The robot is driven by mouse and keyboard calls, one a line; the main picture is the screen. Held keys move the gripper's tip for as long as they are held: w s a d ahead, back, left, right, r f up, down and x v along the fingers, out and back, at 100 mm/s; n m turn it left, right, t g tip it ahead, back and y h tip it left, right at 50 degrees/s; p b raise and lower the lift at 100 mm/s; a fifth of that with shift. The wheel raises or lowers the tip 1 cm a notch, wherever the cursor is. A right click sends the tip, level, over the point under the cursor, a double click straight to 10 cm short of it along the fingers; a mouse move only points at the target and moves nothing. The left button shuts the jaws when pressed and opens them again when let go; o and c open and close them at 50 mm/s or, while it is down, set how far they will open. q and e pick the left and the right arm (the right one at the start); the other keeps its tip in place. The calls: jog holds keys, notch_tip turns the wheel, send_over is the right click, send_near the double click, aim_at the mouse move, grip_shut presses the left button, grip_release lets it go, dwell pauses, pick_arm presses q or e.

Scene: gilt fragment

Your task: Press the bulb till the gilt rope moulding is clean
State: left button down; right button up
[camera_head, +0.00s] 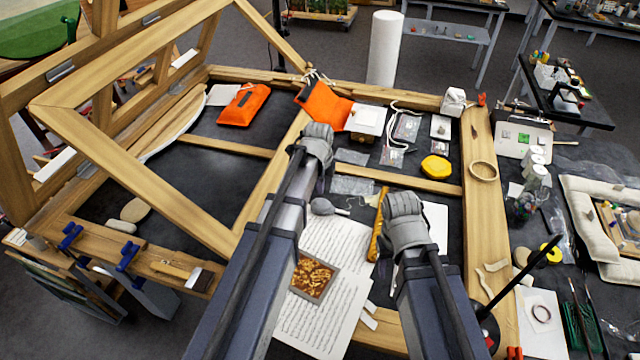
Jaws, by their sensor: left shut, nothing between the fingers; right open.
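The gilt rope moulding (377,232) is a narrow golden strip lying lengthwise on the table, just left of my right gripper. A dark grey rubber bulb (321,206) lies at the top edge of the printed sheets, with its thin nozzle pointing right toward the moulding. My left gripper (318,132) is shut and empty, beyond the bulb and apart from it. My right gripper (402,200) is open beside the moulding's right side; I cannot tell whether it touches it. Its underside is hidden. Whether dust lies on the moulding is too small to tell.
Printed sheets (335,240) carry a small framed gilt piece (313,276) between my arms. A yellow disc (435,167), clear bags (352,184) and an orange pouch (325,106) lie farther back. A wooden frame (150,190) stands at left. Dark table surface (225,165) is clear at left.

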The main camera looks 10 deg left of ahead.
aim_at(322, 202)
pick_arm(q)
jog(key=r+p, duration=0.1)
jog(key=r, duration=0.1)
jog(key=s+r+p, duration=0.1)
jog(key=r+p, duration=0.1)
jog(key=shift+r+p, duration=0.3)
jog(key=shift+r, duration=0.05)
pick_arm(e)
notch_tip(322, 202, up, 5)
jog(key=shift+a+f, duration=0.1)
pick_arm(q)
jog(key=shift+a, duration=0.1)
dwell(0.5)
jog(key=w+f+b, duration=0.1)
jog(key=f+b, duration=0.7)
jog(key=w+f+b, duration=0.1)
jog(key=f+b, duration=0.3)
jog(key=shift+w, duration=0.35)
pick_arm(e)
jog(key=f, duration=0.4)
jog(key=d+f, duration=0.1)
jog(key=f, duration=0.7)
jog(key=shift+s+d, duration=0.1)
jog(key=shift+d, duration=0.25)
